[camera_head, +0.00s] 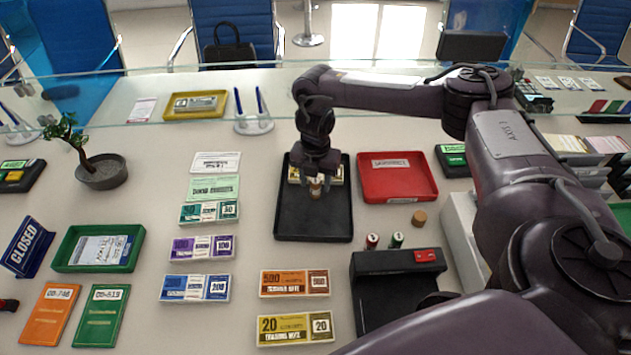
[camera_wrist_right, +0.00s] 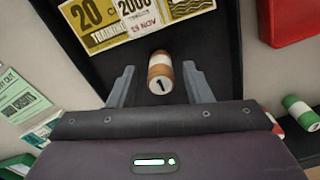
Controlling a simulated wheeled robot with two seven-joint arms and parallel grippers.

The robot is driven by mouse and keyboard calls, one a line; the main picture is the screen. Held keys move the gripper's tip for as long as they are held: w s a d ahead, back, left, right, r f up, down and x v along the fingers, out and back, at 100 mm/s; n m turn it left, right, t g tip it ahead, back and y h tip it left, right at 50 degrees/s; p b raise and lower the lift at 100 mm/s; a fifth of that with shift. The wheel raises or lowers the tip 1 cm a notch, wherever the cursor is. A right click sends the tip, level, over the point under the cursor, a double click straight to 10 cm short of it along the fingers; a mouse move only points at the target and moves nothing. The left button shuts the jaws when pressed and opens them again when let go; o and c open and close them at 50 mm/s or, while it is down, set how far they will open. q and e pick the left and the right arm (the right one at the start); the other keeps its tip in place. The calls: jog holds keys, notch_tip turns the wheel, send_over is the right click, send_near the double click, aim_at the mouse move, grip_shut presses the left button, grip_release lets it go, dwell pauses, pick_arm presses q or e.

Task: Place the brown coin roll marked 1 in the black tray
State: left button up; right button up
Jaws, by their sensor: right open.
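The brown coin roll marked 1 (camera_wrist_right: 160,72) has a white band with a black 1 and is in the black tray (camera_wrist_right: 220,85). The right gripper is open. In the wrist view its two fingers (camera_wrist_right: 157,80) stand on either side of the roll, with gaps visible. Whether the roll touches the tray floor is hard to tell. A yellow note bundle marked 20 (camera_wrist_right: 130,20) lies at the tray's far end. My left gripper is not in view.
A red tray (camera_head: 397,196) stands right of the black tray. Red (camera_head: 372,241) and green (camera_head: 397,240) rolls stand by a black device (camera_head: 395,262), near a brown round thing (camera_head: 419,218). Note bundles lie to the left. A glass screen crosses behind.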

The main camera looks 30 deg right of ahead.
aim_at(315, 180)
notch_tip(315, 180, up, 5)
jog(key=shift+w+r+b, duration=0.1)
jog(key=shift+r+b, duration=0.05)
jog(key=shift+b, duration=0.15)
notch_tip(315, 180, up, 6)
jog(key=p, duration=0.2)
